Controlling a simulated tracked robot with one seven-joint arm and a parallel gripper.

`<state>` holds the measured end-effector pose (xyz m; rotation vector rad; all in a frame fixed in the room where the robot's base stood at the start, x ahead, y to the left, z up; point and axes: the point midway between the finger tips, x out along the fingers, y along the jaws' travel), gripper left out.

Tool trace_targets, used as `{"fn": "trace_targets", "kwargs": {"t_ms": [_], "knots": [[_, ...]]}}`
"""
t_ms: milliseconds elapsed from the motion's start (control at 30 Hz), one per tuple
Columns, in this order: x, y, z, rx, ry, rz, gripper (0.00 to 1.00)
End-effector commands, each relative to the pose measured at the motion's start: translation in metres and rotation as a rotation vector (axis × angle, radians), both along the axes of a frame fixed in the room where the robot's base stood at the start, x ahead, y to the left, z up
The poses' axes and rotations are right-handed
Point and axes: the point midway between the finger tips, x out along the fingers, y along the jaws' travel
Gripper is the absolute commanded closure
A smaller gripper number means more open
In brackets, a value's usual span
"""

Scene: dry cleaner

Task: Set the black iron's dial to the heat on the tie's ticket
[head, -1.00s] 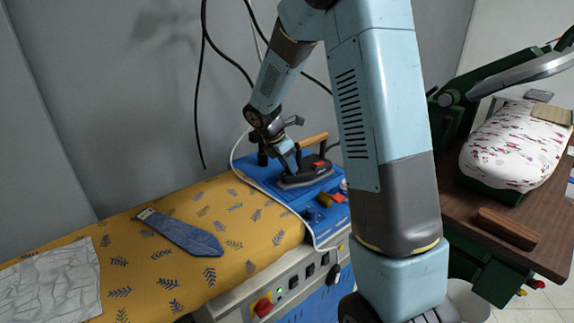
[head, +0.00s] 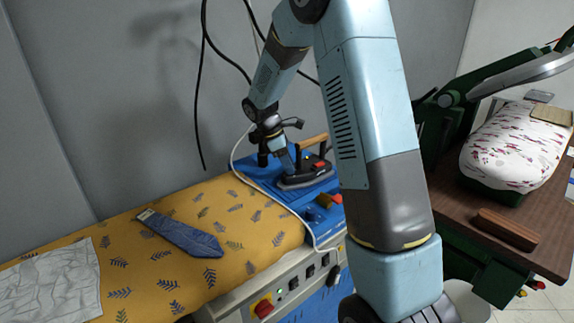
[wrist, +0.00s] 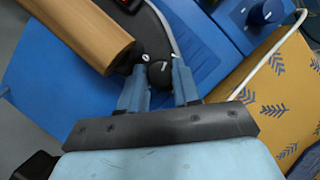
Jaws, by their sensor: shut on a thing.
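The black iron (head: 308,177) stands on the blue rest at the far end of the board; its wooden handle (wrist: 83,32) fills the upper left of the wrist view. My gripper (wrist: 161,78) is shut on the iron's black dial (wrist: 160,73), with one finger on each side. A small light mark shows on the dial, but I cannot read a setting. In the head view, my gripper (head: 291,168) is at the near left end of the iron. The blue tie (head: 185,236) lies on the board with a small ticket (head: 147,214) at its narrow end; its writing is too small to read.
The yellow leaf-patterned board (head: 130,265) also holds a crumpled white cloth (head: 50,285). A pale cord runs beside the blue rest (head: 262,180). A green press with a patterned pad (head: 515,150) stands right.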

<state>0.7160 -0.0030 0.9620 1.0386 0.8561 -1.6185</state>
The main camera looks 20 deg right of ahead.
Motion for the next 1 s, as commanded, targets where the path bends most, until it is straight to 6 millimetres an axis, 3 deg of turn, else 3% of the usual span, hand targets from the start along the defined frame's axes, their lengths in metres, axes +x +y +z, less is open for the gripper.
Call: {"fn": "trace_targets", "kwargs": {"t_ms": [367, 400, 600, 667, 1000], "knots": [[0.0007, -0.0006, 0.0002, 0.000, -0.002, -0.006, 0.99], [0.0006, -0.0005, 0.0002, 0.000, -0.002, -0.006, 0.67], [0.0004, -0.0002, 0.0001, 0.000, -0.001, -0.005, 0.48], [0.0003, -0.0002, 0.0000, 0.000, -0.001, -0.005, 0.44], [0.0013, 0.0023, 0.0056, 0.000, -0.002, -0.004, 0.44]]}}
